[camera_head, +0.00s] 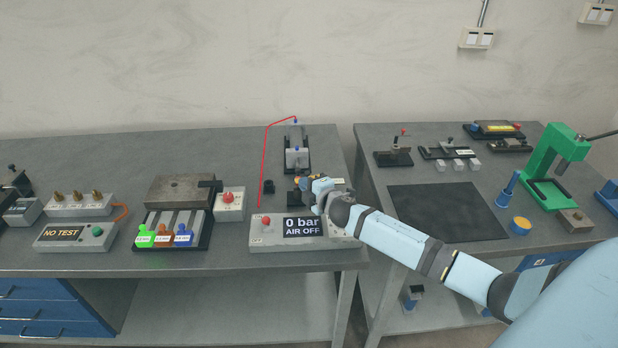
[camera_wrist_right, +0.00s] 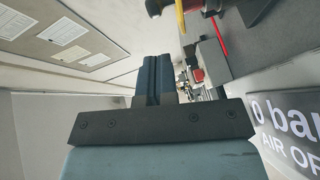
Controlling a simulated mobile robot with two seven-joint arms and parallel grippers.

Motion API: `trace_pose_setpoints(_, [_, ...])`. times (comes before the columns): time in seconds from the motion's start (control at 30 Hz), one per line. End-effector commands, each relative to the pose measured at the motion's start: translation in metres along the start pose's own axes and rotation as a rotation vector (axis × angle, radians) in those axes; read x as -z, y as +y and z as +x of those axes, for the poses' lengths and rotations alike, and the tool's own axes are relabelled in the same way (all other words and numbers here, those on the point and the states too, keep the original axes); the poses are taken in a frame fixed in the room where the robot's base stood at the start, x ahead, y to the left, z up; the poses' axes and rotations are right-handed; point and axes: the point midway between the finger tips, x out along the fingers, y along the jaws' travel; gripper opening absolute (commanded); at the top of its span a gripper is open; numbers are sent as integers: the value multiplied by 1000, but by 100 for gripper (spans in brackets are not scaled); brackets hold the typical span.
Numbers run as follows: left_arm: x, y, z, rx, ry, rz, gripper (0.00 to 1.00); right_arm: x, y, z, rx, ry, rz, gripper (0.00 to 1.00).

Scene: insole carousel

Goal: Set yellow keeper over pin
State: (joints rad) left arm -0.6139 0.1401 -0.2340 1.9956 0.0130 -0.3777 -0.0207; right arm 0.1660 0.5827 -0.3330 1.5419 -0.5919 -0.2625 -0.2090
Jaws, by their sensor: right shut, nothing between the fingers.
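My right gripper (camera_head: 299,190) is above the back edge of the grey box with the "0 bar AIR OFF" display (camera_head: 303,227). In the right wrist view its two dark fingers (camera_wrist_right: 153,62) are pressed together with nothing between them. A small yellow-orange part (camera_head: 297,180) shows right at the gripper in the head view. A narrow yellow strip (camera_wrist_right: 180,16) shows beyond the fingers in the wrist view, beside dark and red parts. I cannot tell whether either is the keeper. The pin cannot be made out; the gripper may hide it. My left gripper is out of view.
A grey block fixture (camera_head: 297,158) with a thin red line (camera_head: 264,165) stands behind the gripper. A small black part (camera_head: 268,187) is to the left. Farther left are a red-button box (camera_head: 230,205) and a coloured-switch fixture. A gap separates the right table with its dark mat (camera_head: 445,212).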

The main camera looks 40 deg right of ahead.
Motion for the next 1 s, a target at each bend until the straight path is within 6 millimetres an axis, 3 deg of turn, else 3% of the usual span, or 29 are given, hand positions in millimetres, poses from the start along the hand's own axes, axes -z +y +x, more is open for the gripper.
trace_pose_setpoints(0.1, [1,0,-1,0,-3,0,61,-15,0,11,1,-5,-2,0])
trace_pose_setpoints(0.27, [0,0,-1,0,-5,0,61,-24,-1,20,2,-4,0,0])
trace_pose_setpoints(0.67, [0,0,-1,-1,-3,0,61,-26,-1,22,1,-7,1,0])
trace_pose_setpoints(1.0, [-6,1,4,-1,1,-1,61,-29,0,40,-18,-136,19,0])
